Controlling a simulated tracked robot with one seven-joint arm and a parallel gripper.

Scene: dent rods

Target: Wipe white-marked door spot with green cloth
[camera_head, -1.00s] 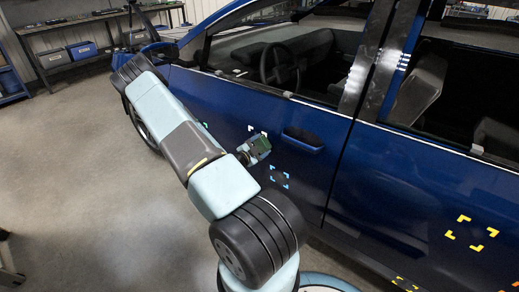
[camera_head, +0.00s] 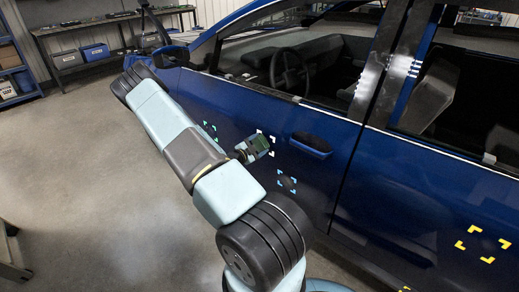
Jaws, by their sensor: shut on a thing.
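The white-marked spot is on the blue front door (camera_head: 340,180), left of the door handle. White corner marks (camera_head: 271,138) show at the top and right of it; its middle is hidden behind my gripper and the cloth. My gripper (camera_head: 252,148) is shut on the green cloth (camera_head: 262,143), a small dark green pad at its tip. The cloth overlaps the spot in the picture. I cannot tell whether it touches the door.
Other marked spots are near: teal marks (camera_head: 210,131) to the left, light blue marks (camera_head: 287,181) below, yellow marks (camera_head: 482,244) on the rear door. The door handle (camera_head: 311,144) juts out to the right. Open floor (camera_head: 90,190) lies left of my arm.

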